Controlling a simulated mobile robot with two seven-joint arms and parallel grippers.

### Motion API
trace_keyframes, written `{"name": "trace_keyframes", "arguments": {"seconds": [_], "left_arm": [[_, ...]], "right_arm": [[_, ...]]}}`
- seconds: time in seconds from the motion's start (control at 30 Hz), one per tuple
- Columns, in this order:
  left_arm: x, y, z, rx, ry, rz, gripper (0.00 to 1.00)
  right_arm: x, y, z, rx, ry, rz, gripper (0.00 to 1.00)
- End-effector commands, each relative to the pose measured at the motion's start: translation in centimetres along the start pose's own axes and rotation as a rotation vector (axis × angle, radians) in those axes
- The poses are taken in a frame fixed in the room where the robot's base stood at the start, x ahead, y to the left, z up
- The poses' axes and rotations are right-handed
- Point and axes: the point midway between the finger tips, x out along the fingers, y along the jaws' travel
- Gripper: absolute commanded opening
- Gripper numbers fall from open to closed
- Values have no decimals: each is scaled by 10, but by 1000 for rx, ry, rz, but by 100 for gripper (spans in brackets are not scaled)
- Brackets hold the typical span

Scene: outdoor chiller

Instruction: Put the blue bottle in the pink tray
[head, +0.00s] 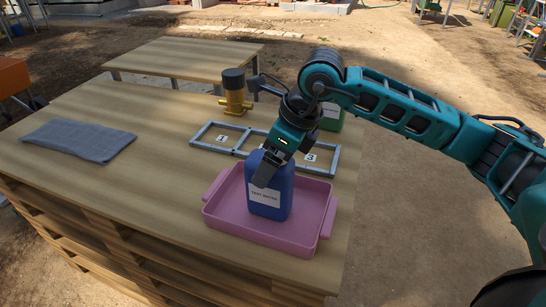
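The blue bottle (272,204) has a white label and stands upright inside the pink tray (265,237). The tray lies near the right front of the wooden table. My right gripper (264,175) is over the bottle's top and reaches down in front of it. It hides the top of the bottle, and I cannot tell whether its fingers are closed on it. My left gripper is not in view.
A grey numbered frame (222,147) lies behind the tray. A brass valve with a black top (235,95) and a green object (332,122) stand behind it. A folded grey cloth (78,139) lies at the left. The table between cloth and tray is clear.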

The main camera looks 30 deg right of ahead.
Motion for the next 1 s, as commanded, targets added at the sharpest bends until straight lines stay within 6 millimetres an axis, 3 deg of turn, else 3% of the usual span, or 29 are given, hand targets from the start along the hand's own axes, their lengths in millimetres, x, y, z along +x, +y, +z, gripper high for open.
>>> {"name": "trace_keyframes", "arguments": {"seconds": [0.53,0.7,1.0], "left_arm": [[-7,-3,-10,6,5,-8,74],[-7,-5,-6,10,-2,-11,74],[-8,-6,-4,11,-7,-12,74]], "right_arm": [[-106,-1,1,0,-2,-3,93],[-119,0,1,0,0,-1,93],[-121,0,0,0,0,0,93]]}}
